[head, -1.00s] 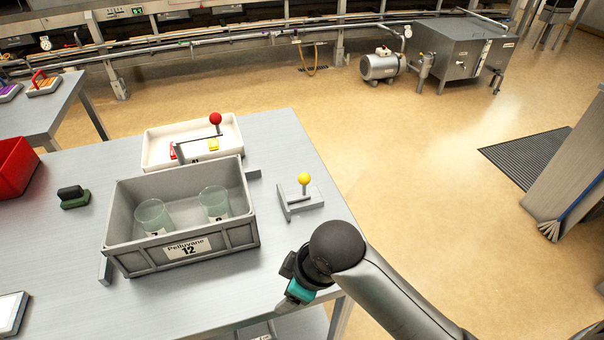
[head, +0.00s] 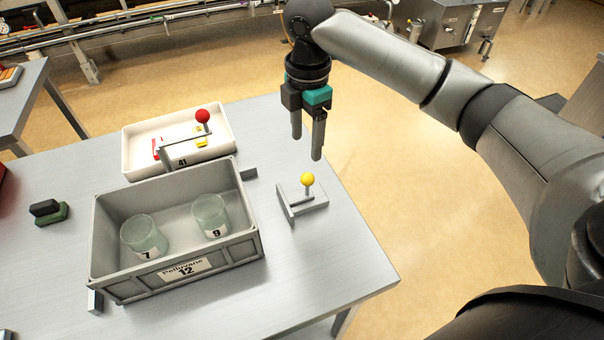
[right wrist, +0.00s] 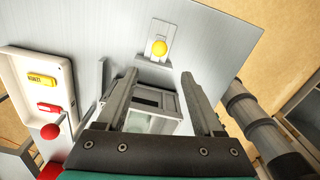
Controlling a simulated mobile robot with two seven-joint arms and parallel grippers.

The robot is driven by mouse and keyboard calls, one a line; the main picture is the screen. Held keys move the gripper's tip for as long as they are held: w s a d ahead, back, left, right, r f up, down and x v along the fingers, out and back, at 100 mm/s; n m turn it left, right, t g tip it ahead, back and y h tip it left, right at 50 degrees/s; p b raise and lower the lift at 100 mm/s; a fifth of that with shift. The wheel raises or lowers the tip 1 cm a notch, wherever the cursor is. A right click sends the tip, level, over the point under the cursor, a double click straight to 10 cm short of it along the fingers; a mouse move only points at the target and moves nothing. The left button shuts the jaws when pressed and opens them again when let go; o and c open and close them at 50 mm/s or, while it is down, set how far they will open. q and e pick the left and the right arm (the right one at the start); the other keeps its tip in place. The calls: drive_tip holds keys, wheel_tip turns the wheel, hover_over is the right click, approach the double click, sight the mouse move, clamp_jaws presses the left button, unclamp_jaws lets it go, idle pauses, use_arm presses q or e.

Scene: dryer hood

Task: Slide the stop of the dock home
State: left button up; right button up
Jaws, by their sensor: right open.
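A yellow ball knob (head: 307,179) stands on a short pin on a small grey slide block (head: 312,206), right of the grey crate. The knob also shows in the right wrist view (right wrist: 159,48), beyond the fingertips. The grey crate (head: 243,250), labelled Pelluvane 12, sits between low grey stops on the table and holds two glass beakers, 7 (head: 144,237) and 9 (head: 210,215). A red ball knob (head: 203,116) tops a bent lever behind the crate. My right gripper (head: 307,146) is open and empty, fingers pointing down, above and behind the yellow knob. My left gripper is out of view.
A white tray (head: 128,163) with red and yellow pieces stands behind the crate, next to the lever. A dark and green block (head: 48,211) lies at the left. The table (head: 350,262) is clear right of the slide block, up to its right edge.

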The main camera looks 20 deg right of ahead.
sight(308, 184)
drive_tip(key=f, duration=0.4)
drive_tip(key=f+b, duration=0.1)
drive_tip(key=f, duration=0.9)
drive_tip(key=shift+w+d+f+b, duration=0.1)
drive_tip(key=shift+d+f+b, duration=0.15)
drive_tip(key=shift+b, duration=0.15)
drive_tip(key=shift+c, duration=0.4)
clamp_jaws()
idle(0.4)
